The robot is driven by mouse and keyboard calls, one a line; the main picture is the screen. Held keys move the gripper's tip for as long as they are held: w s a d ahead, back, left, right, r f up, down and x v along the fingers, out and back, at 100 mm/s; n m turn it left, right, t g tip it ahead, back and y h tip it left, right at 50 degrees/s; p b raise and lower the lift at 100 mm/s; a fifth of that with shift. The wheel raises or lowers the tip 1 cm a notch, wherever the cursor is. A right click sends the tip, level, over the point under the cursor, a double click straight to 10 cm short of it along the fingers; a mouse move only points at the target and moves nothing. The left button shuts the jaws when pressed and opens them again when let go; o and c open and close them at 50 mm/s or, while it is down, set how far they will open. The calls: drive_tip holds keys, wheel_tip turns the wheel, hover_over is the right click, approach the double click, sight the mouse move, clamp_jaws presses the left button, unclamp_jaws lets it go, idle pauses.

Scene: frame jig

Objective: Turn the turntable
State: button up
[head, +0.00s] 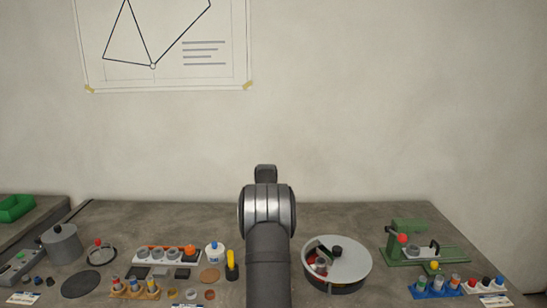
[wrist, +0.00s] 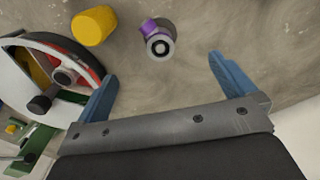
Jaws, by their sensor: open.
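The turntable (head: 355,262) is a low round drum on the right half of the bench in the head view. Its pale grey cover has a cut-out, with red and grey pieces showing inside, and a black knob (head: 337,251). In the wrist view the turntable (wrist: 14,78) is at the left, cut off by the frame edge, and its black knob (wrist: 40,104) shows. My gripper (wrist: 162,68) has its blue fingers wide apart with nothing between them. The left finger overlaps the turntable's rim in the picture; I cannot tell if they touch. In the head view my arm hides the gripper.
A yellow cylinder (wrist: 94,25) and a purple-and-grey piece (wrist: 158,42) are beyond the fingers. A green machine (head: 408,244) stands right of the turntable, with blue and white racks in front. Left of my arm are several small parts and a grey pot (head: 62,245).

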sight(336, 248)
idle(0.3)
drive_tip(key=shift+c, duration=1.3)
drive_tip(key=shift+s+d+r+m, duration=0.2)
drive_tip(key=shift+d+r+m, duration=0.6)
drive_tip(key=shift+d, duration=0.25)
drive_tip(key=c, duration=0.7)
drive_tip(key=s+d+r+m+h, duration=0.1)
drive_tip(key=s+d+r+m, duration=0.1)
drive_tip(key=d+r+m, duration=0.1)
drive_tip(key=s+d+r+m+h, duration=0.2)
drive_tip(key=d+r+m, duration=0.2)
drive_tip(key=d, duration=0.3)
drive_tip(key=s+d+r+m+h, duration=0.1)
drive_tip(key=s+d+r+m, duration=0.1)
drive_tip(key=d+m, duration=0.3)
drive_tip(key=shift+d+r, duration=0.1)
drive_tip(key=shift+r, duration=0.65)
drive_tip(key=shift+c, duration=0.3)
drive_tip(key=x, duration=1.7)
drive_tip(key=shift+s+d, duration=0.2)
drive_tip(key=shift+d, duration=0.25)
drive_tip(key=shift+h, duration=0.3)
clamp_jaws()
